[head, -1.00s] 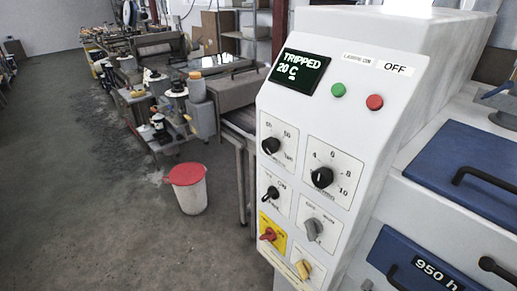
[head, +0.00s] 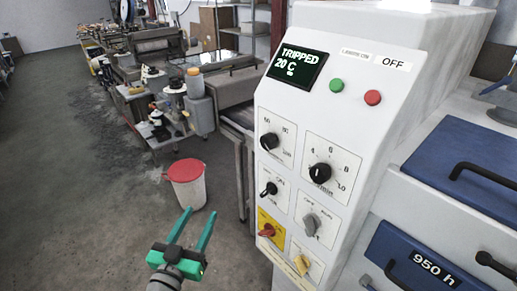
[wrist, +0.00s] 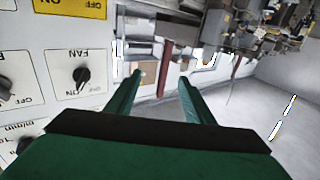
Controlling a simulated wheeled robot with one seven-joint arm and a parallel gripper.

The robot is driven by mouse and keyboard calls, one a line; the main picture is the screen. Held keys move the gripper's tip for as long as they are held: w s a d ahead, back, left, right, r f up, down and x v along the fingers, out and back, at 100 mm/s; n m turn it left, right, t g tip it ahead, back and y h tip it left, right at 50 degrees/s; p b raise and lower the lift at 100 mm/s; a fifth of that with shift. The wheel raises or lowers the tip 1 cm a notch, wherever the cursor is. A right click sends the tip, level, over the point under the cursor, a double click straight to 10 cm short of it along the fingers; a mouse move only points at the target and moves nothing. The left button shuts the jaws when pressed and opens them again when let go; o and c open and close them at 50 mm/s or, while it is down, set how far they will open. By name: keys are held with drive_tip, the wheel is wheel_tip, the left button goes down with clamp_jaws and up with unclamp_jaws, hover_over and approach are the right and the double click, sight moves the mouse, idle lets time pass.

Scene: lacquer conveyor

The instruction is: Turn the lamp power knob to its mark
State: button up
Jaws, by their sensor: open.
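The sloped white control panel carries two large black dials. The upper left dial (head: 270,141), with 60 and 80 on its scale, is likely the lamp power knob; its label is too small to read. The upper right dial (head: 320,172) is numbered 4 to 10. My gripper (head: 193,228) is open and empty, left of the panel's lower part, apart from every knob. In the wrist view its green fingers (wrist: 155,100) point past the panel toward the room, with the FAN knob (wrist: 83,75) to their left. The mark cannot be made out.
Below the dials are a black switch (head: 268,188), a grey knob (head: 310,225), a red knob on yellow (head: 267,230) and a yellow knob (head: 302,264). The screen (head: 297,68) reads TRIPPED, 20 C. A red-lidded bin (head: 187,190) stands on the floor, left of the panel.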

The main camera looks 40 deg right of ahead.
drive_tip(key=s+d+r+m+g+h, duration=0.1)
drive_tip(key=d+r+m+g+h, duration=0.25)
drive_tip(key=r+m, duration=0.55)
drive_tip(key=m+g, duration=0.7)
drive_tip(key=g, duration=0.1)
approach(264, 144)
drive_tip(key=shift+h, duration=0.25)
drive_tip(key=d, duration=0.8)
drive_tip(key=shift+d+f, duration=0.1)
drive_tip(key=shift+d, duration=0.15)
drive_tip(key=shift+n, duration=0.3)
drive_tip(key=c, duration=1)
